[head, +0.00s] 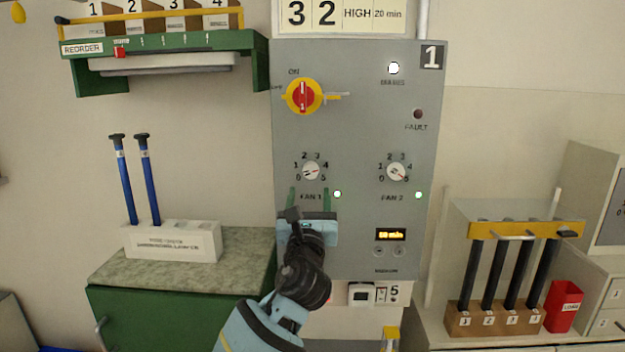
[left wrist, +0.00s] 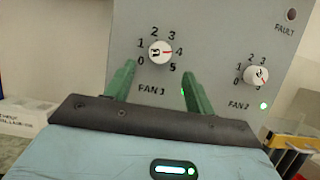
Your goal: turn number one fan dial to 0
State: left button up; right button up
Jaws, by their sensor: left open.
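The fan 1 dial (head: 311,170) is a small white knob with a red mark, ringed by the numbers 0 to 5, on a grey panel (head: 355,130) labelled 1. In the left wrist view the dial (left wrist: 160,52) has its red mark toward the right, at about 4. My left gripper (head: 309,196) is open, its two green fingers upright just below the dial, one toward each side. In the left wrist view the fingertips (left wrist: 158,72) frame the FAN 1 label and do not grip the knob. My right gripper is not in view.
The fan 2 dial (head: 396,171) sits to the right, with a lit green lamp (head: 418,195) nearby. A red and yellow ON switch (head: 303,96) is above. A display (head: 390,234) is at lower right. The panel between the dials is flat and clear.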

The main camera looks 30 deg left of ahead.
aim_at(311, 174)
pick_arm(q)
jog(key=shift+x, duration=3.15)
jog(key=shift+c, duration=0.4)
jog(key=c, duration=0.9)
jog(key=shift+n, duration=0.3)
